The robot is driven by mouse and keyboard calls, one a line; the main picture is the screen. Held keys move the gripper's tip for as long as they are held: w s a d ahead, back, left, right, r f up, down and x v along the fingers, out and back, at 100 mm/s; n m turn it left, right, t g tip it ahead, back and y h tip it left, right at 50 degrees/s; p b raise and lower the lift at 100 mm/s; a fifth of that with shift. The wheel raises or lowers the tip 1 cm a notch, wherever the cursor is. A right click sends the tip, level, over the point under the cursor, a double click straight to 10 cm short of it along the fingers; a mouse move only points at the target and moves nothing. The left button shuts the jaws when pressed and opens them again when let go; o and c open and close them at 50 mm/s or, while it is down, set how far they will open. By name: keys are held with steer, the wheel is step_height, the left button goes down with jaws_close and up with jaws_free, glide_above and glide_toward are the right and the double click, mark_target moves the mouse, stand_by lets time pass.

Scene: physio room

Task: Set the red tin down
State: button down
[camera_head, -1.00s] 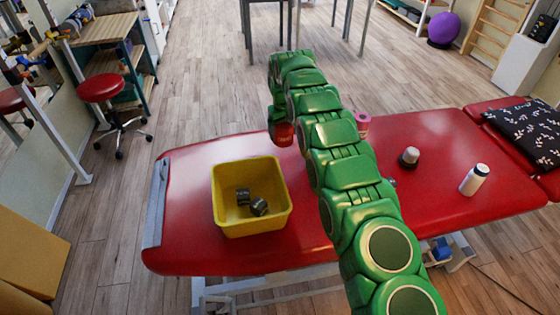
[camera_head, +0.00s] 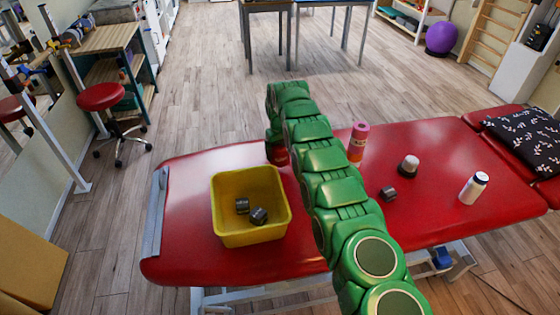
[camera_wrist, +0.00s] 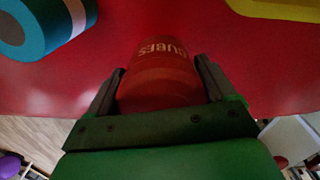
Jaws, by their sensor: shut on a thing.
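The red tin (camera_wrist: 160,78), with yellowish lettering on it, sits between the two dark fingers of my gripper (camera_wrist: 158,82) in the wrist view. The fingers are shut on its sides. In the head view a small part of the red tin (camera_head: 278,156) shows below the end of my green arm, over the far part of the red treatment table (camera_head: 430,140). My arm hides most of the gripper there. I cannot tell whether the tin touches the table top.
A yellow bin (camera_head: 250,237) with dark blocks inside stands left of my arm. To the right are a pink and orange cylinder (camera_head: 358,142), a white-topped grey object (camera_head: 408,166), a dark block (camera_head: 388,193) and a white bottle (camera_head: 474,188). Red surface is bare around the tin.

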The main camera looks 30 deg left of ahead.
mark_target(280, 160)
steer(key=shift+f, duration=2.2)
steer(key=shift+f, duration=0.15)
jaws_free()
step_height(280, 160, up, 11)
steer(key=shift+r, duration=0.65)
